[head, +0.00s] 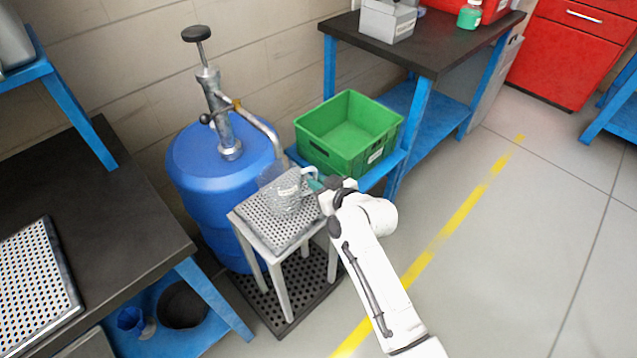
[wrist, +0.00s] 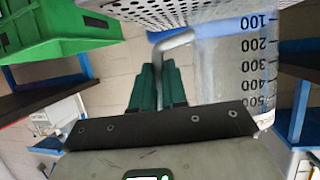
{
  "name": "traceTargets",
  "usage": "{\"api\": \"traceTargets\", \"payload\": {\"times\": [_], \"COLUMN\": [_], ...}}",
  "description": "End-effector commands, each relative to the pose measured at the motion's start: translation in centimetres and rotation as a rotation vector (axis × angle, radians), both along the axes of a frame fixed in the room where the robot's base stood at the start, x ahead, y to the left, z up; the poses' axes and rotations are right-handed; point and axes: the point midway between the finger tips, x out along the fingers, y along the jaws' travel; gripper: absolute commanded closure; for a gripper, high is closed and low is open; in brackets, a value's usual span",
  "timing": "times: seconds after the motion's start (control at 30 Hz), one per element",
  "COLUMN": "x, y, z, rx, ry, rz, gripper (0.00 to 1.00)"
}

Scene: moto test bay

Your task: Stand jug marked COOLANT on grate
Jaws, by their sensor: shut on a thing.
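A clear measuring jug (head: 286,200) is upright at the perforated grate (head: 258,225) on top of a small grey stand; I cannot tell whether its base touches. Its pale label is too small to read. My gripper (head: 316,184) reaches it from the right, with teal fingers shut on the jug's handle (head: 312,171). In the wrist view, the jug (wrist: 225,70) shows black marks from 100 to 500, beside the fingers (wrist: 158,88) and the bent handle (wrist: 175,40). The grate (wrist: 160,12) fills the top edge there.
A blue drum (head: 205,180) with a hand pump (head: 222,120) stands behind the stand, its spout pipe (head: 262,125) curving towards the jug. A green crate (head: 345,150) sits close behind my gripper. Another perforated tray (head: 35,285) lies on the left bench. Floor at right is clear.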

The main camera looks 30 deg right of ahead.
Motion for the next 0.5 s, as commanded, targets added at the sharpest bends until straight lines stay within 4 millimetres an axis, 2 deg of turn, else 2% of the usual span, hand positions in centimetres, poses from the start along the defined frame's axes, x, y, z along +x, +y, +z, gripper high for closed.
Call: {"api": "traceTargets", "payload": {"times": [0.33,0.37,0.5], "x": [0.02,0.02,0.02], "y": [0.0,0.0,0.0], "z": [-0.12,-0.12,-0.12], "rx": [0.0,0.0,0.0], "ry": [-0.001,-0.001,-0.001], "rz": [0.0,0.0,0.0], "gripper": [1.0,0.84,0.71]}}
